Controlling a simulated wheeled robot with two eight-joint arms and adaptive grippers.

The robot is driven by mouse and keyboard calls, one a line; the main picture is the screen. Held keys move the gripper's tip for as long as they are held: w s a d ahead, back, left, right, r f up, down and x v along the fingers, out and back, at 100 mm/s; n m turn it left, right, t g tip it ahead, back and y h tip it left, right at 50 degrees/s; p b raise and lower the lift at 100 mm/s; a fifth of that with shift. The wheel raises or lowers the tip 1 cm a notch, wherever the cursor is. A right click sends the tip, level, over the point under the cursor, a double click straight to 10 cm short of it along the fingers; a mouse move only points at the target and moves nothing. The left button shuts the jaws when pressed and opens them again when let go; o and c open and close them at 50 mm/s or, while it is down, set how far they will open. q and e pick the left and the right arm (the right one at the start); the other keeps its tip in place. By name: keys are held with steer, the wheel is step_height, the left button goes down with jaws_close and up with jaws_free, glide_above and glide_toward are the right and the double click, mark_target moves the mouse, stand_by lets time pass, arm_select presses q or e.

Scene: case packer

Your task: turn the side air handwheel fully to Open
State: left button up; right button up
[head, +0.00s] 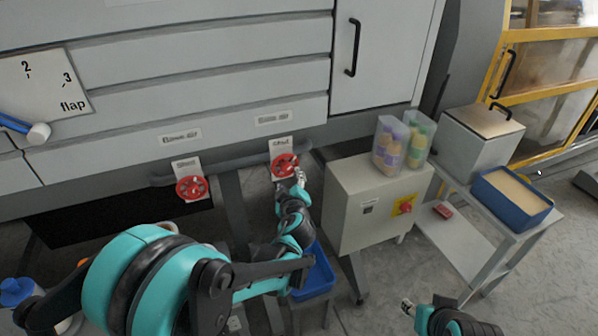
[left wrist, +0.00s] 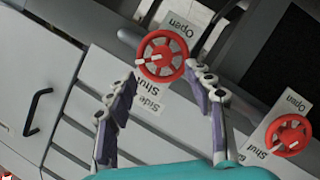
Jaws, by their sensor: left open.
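Two red handwheels sit on white plates under the grey machine front. The right one (head: 285,165) also shows in the left wrist view (left wrist: 163,57), with "Open" above it, "Shut" below it and a plate reading "Side". A white mark runs from its hub toward the picture's left. The other handwheel (head: 192,188) also shows at the wrist view's lower right (left wrist: 290,135). My left gripper (head: 294,184) is open at the side wheel, its fingers (left wrist: 163,82) spread to either side of the rim; contact is unclear. My right gripper (head: 408,308) is at the bottom, partly cut off.
A dark rail (head: 235,160) runs behind the handwheels. A grey cabinet (head: 365,220) with a red and yellow switch (head: 403,206) stands to the right, bearing two clear containers (head: 390,145). A blue bin (head: 318,278) is below my left arm. A table (head: 545,222) stands farther right.

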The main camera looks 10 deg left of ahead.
mark_target(287, 170)
arm_select(q)
steer(key=b+x, duration=0.1)
steer(key=x, duration=0.5)
steer(key=shift+w+a+f+b, duration=0.1)
steer(key=shift+a+f+b, duration=0.1)
steer(key=shift+b, duration=0.15)
steer(key=shift+w+a, duration=0.25)
steer(key=shift+w, duration=0.2)
steer(key=shift+c, duration=0.3)
steer(key=c, duration=1.1)
